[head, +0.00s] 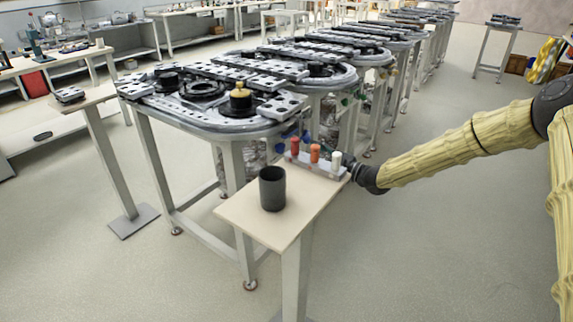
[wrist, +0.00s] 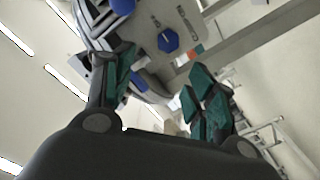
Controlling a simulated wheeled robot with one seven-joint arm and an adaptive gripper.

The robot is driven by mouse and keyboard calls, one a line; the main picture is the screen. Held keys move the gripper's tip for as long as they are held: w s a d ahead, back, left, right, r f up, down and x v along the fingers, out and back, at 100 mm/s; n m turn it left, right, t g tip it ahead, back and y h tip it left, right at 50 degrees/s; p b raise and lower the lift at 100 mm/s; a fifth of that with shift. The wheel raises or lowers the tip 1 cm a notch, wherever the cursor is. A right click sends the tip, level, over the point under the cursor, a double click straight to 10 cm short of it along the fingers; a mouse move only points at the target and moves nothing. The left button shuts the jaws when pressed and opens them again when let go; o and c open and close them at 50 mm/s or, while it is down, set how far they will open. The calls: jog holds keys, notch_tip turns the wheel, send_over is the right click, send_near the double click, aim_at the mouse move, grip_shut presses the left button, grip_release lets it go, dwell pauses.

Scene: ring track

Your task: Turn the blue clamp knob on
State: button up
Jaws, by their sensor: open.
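In the wrist view a grey panel (wrist: 182,15) shows several blue knobs. A faceted blue knob (wrist: 168,40) lies ahead between the lines of my fingers. A second blue knob (wrist: 122,6) is at the top edge, and a third (wrist: 138,82) is lower, near the left finger. The panel's labels are too small to read, so I cannot tell which is the clamp knob. My gripper (wrist: 163,68) is open, its teal fingers apart with nothing between them. In the head view my gripper is mostly hidden beyond the small table's rack.
A small table (head: 245,214) with a dark cup (head: 272,188) and a rack (head: 318,168) of red, orange and white pieces stands close to my arm. The ring track table (head: 215,122) is behind it. Open floor lies right.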

aim_at(283, 149)
jog(key=x, duration=0.3)
jog(key=f+b+x, duration=0.1)
jog(key=x, duration=0.6)
jog(key=shift+w+a+f, duration=0.2)
jog(key=shift+a+f, duration=0.15)
jog(key=c, duration=1)
